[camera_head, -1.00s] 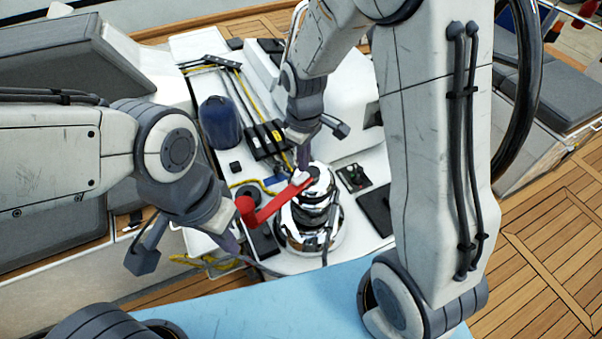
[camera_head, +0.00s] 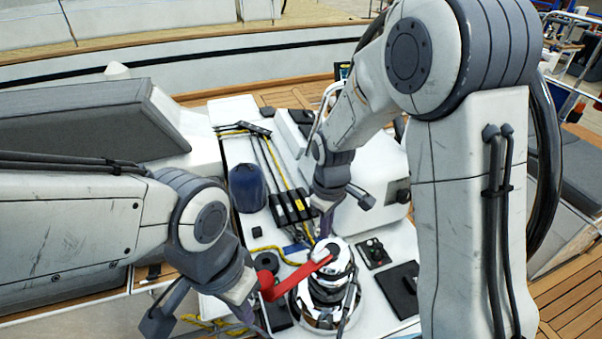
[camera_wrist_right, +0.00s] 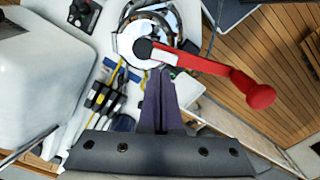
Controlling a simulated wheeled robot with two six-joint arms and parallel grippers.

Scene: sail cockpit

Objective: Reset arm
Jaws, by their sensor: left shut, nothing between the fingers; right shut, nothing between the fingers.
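My right gripper (camera_head: 325,230) is shut and empty, just above and behind the chrome winch (camera_head: 325,293). In the right wrist view its closed fingers (camera_wrist_right: 158,75) point at the hub of the red winch handle (camera_wrist_right: 205,65), with no grip on it. The red winch handle (camera_head: 297,275) sits on the winch top, its knob pointing left towards my left arm. My left gripper (camera_head: 252,320) is shut, low beside the knob, partly hidden by its own wrist. Whether it touches the knob I cannot tell.
A blue covered drum (camera_head: 248,188) and a row of black rope clutches (camera_head: 292,207) stand behind the winch. A grey seat cushion (camera_head: 80,120) is at left. A black wheel rim (camera_head: 545,160) is at right. Teak deck (camera_head: 570,280) is bare at lower right.

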